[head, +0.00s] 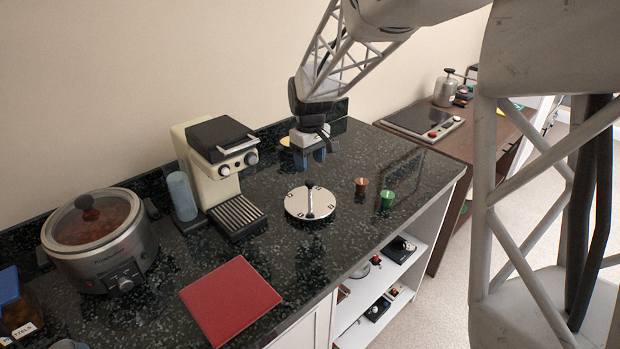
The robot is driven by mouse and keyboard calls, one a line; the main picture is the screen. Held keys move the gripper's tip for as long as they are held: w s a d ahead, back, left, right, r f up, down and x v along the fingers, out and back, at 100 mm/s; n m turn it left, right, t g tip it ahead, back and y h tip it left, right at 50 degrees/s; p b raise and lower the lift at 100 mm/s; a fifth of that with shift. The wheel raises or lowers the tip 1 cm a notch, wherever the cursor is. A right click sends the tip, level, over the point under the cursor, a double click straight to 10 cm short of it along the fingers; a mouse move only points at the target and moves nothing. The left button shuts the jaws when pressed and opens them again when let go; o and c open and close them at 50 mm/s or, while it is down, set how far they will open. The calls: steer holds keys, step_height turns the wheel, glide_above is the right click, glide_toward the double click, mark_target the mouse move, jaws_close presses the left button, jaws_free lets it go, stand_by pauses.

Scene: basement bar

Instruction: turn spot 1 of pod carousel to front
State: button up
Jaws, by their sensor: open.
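The pod carousel (297,205) is a round, pale metal disc with a black upright knob (310,186) at its middle and small dark marks around its top. It stands on the dark speckled counter, right of the coffee machine. The spot numbers are too small to read. A brown pod (361,186) and a green pod (387,199) stand on the counter to its right, apart from it. My gripper (311,157) points down above and behind the carousel, open and empty, not touching the knob.
A cream coffee machine (197,150) with a blue cylinder (181,196) beside it stands left of the carousel. A slow cooker (100,242) is at far left. A red square (230,299) lies at the front. The counter (420,172) is clear at right.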

mark_target(310, 180)
steer(key=shift+f, duration=3.1)
jaws_close()
